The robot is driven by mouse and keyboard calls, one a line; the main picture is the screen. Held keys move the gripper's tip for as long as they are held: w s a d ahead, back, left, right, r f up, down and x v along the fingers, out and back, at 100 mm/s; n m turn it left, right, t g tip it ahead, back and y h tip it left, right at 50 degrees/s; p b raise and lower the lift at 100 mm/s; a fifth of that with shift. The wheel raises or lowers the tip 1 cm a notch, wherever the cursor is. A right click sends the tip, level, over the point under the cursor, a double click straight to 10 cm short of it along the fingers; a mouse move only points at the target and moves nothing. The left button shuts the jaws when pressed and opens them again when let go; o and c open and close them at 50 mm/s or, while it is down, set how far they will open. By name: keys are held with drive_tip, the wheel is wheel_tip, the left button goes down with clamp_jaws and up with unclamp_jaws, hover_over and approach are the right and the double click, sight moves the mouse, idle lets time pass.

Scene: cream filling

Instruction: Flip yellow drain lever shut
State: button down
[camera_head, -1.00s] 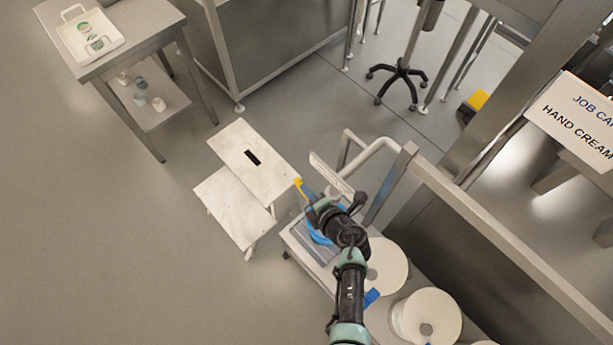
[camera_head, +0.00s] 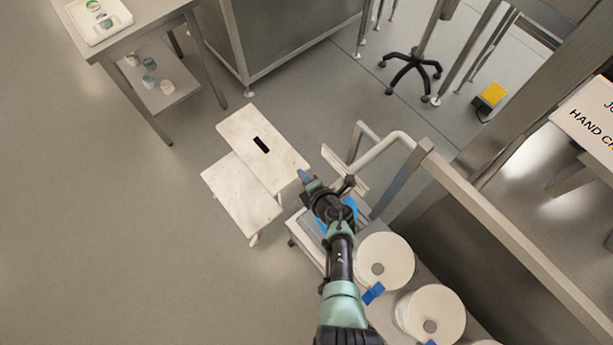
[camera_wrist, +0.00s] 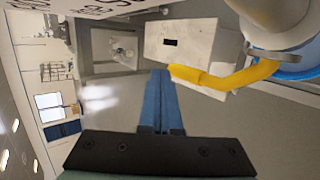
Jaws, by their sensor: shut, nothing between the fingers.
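The yellow drain lever (camera_wrist: 228,77) shows in the wrist view, bent and running left from a pale rounded fitting (camera_wrist: 280,22) at the upper right. Its free end lies close to the right side of my fingertips; I cannot tell if they touch. My gripper (camera_wrist: 160,73) has its blue fingers pressed together with nothing between them. In the head view my gripper (camera_head: 304,177) is above the far end of a cart, near a white step stool. The lever is not visible in the head view.
A white step stool (camera_head: 235,195) stands left of the cart. A blue part (camera_head: 350,212) lies under my wrist, and white reels (camera_head: 385,260) sit on the cart. A metal rail (camera_head: 500,228) runs along the right. Floor at the left is clear.

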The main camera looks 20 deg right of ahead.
drive_tip(key=shift+w+f, duration=0.15)
drive_tip(key=shift+f, duration=0.3)
drive_tip(key=shift+b, duration=0.3)
drive_tip(key=shift+a, duration=0.1)
wheel_tip(320, 180, up, 14)
drive_tip(key=a+p, duration=0.2)
drive_tip(key=p, duration=1.1)
drive_tip(key=shift+s+a+f+p, duration=0.15)
drive_tip(key=shift+s+a+p, duration=0.15)
drive_tip(key=shift+s+p, duration=0.1)
